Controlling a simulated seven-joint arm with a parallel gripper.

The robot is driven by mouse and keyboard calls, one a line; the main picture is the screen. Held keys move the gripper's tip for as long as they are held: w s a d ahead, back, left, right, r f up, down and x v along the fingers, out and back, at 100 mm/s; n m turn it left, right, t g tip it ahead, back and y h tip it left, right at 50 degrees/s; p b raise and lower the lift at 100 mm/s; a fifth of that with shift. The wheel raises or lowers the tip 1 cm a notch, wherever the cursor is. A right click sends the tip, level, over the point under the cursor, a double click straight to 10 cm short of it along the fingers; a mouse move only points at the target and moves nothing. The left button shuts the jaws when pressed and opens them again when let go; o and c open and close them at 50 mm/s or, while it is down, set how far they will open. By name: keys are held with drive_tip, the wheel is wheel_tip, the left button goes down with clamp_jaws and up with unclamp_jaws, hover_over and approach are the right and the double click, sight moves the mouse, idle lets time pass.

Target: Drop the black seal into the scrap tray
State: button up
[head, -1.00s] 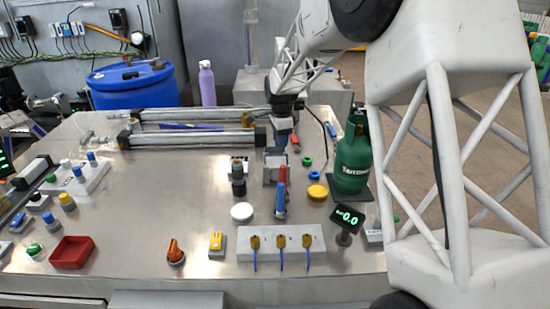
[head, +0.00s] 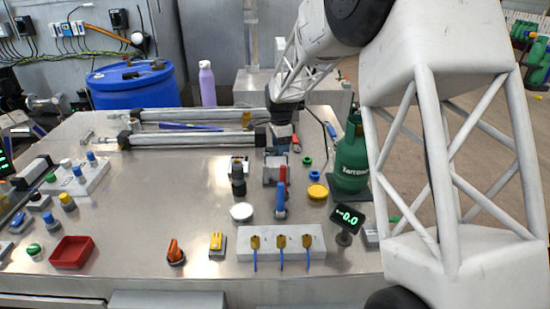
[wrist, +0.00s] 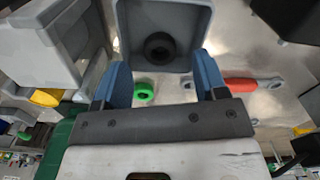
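The black seal (wrist: 160,47) is a dark ring lying inside a square grey box (wrist: 184,18) in the wrist view. My gripper (wrist: 160,70) has its two blue fingers spread wide, above the box, with nothing held between them. The seal lies beyond the fingertips. In the head view, my gripper (head: 281,143) is over the back of the grey box (head: 270,177), and the seal cannot be made out there. A red tray (head: 72,252) sits empty at the front left of the table; I cannot tell whether it or the grey box is the scrap tray.
A green gas bottle (head: 350,160) stands close to the right of my gripper. Green (head: 307,161) and blue (head: 314,176) rings and a yellow disc (head: 317,192) lie nearby.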

drive_tip(key=shift+r, duration=0.15)
wheel_tip(320, 180, up, 8)
drive_tip(key=shift+f, duration=0.2)
idle(0.5)
idle(0.5)
drive_tip(key=s+d+r+n, duration=0.2)
drive_tip(key=s+d+r, duration=0.1)
drive_tip(key=s, duration=0.5)
drive_tip(key=s+d+r+n+t, duration=0.1)
drive_tip(key=s+d+r+n, duration=0.2)
drive_tip(key=s, duration=0.6)
drive_tip(key=s+d+r+n, duration=0.2)
drive_tip(key=s+d+r, duration=0.15)
drive_tip(key=s, duration=0.45)
drive_tip(key=s+d+f+n, duration=0.1)
drive_tip(key=s+n, duration=0.1)
drive_tip(key=s, duration=0.7)
drive_tip(key=s+d+f+n+t, duration=0.1)
drive_tip(key=s+f+n, duration=0.1)
drive_tip(key=s, duration=0.7)
drive_tip(key=s+d+f+n, duration=0.1)
drive_tip(key=s+d+n, duration=0.1)
drive_tip(key=s, duration=0.7)
drive_tip(key=shift+f+n+t, duration=0.3)
drive_tip(key=shift+n, duration=0.6)
